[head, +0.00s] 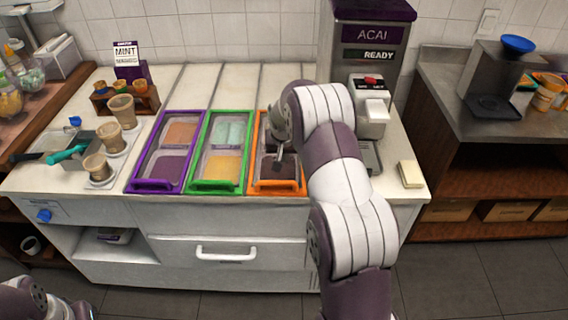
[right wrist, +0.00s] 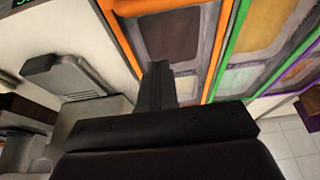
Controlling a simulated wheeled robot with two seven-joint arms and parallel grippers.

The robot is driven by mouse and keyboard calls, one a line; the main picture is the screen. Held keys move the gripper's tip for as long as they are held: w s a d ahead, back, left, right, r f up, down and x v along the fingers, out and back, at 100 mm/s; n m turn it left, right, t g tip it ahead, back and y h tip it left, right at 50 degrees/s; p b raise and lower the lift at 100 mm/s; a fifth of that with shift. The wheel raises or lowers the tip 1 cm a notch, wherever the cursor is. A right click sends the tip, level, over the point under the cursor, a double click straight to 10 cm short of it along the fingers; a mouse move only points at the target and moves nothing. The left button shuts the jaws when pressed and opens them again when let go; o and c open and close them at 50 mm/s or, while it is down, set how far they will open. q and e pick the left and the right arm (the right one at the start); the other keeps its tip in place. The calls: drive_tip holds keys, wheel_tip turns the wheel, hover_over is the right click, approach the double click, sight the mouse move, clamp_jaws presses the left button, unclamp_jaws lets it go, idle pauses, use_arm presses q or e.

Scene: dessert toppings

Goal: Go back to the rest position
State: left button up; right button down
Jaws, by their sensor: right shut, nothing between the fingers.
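My right arm reaches forward over the counter (head: 135,200) from the lower right in the head view. Its gripper (head: 279,158) is over the orange-framed topping tray (head: 277,187), with its fingers pointing down. In the right wrist view the gripper (right wrist: 157,80) shows as dark fingers closed together, with nothing held. The orange tray (right wrist: 122,40) lies beyond the fingertips there. I cannot tell whether they touch it. Part of my left arm shows at the lower left corner of the head view; its gripper is out of view.
The purple tray (head: 152,185) and green tray (head: 214,186) stand left of the orange one. The acai machine (head: 372,45) rises close to my right arm. Several cups, including one (head: 122,111), stand at the counter's left. A drawer handle (head: 225,254) projects in front.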

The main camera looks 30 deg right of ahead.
drive_tip(key=v, duration=0.6)
drive_tip(key=s+a+n+g+y, duration=0.1)
drive_tip(key=s+a+n, duration=0.2)
drive_tip(key=s+a, duration=0.6)
drive_tip(key=s+a+f+n+g+y, duration=0.1)
drive_tip(key=s+a+n, duration=0.2)
drive_tip(key=s+a, duration=0.6)
drive_tip(key=s, duration=0.7)
drive_tip(key=shift+n+b, duration=0.3)
drive_tip(key=shift+b, duration=0.05)
drive_tip(key=shift+s, duration=0.2)
